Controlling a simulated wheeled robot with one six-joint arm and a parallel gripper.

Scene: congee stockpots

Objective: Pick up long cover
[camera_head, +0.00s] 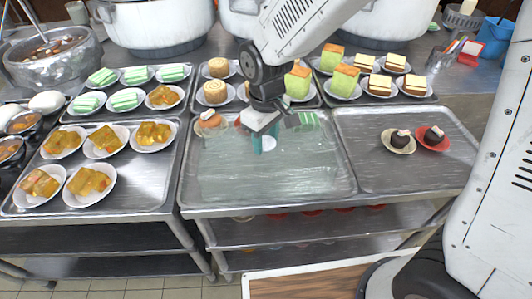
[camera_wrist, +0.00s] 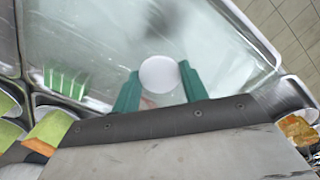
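The long cover (camera_head: 235,182) is a clear, greenish, see-through lid lying over the middle metal tray. It also fills much of the wrist view (camera_wrist: 95,35). Its round white knob (camera_head: 269,144) shows under my gripper (camera_head: 264,143), and in the wrist view the knob (camera_wrist: 159,74) sits between the two green fingertips. My gripper (camera_wrist: 158,85) is open, with a finger on each side of the knob and narrow gaps visible. I cannot tell how far the fingertips are above the cover. The cover's far edge is partly hidden by my arm.
Left tray (camera_head: 150,198) holds plates of orange-yellow cakes. Right tray (camera_head: 400,170) has two dark cakes and much bare room. Plates of green-orange cakes (camera_head: 342,82), layered cakes and rolls (camera_head: 217,68) stand behind. Large white pots (camera_head: 160,20) stand at the back.

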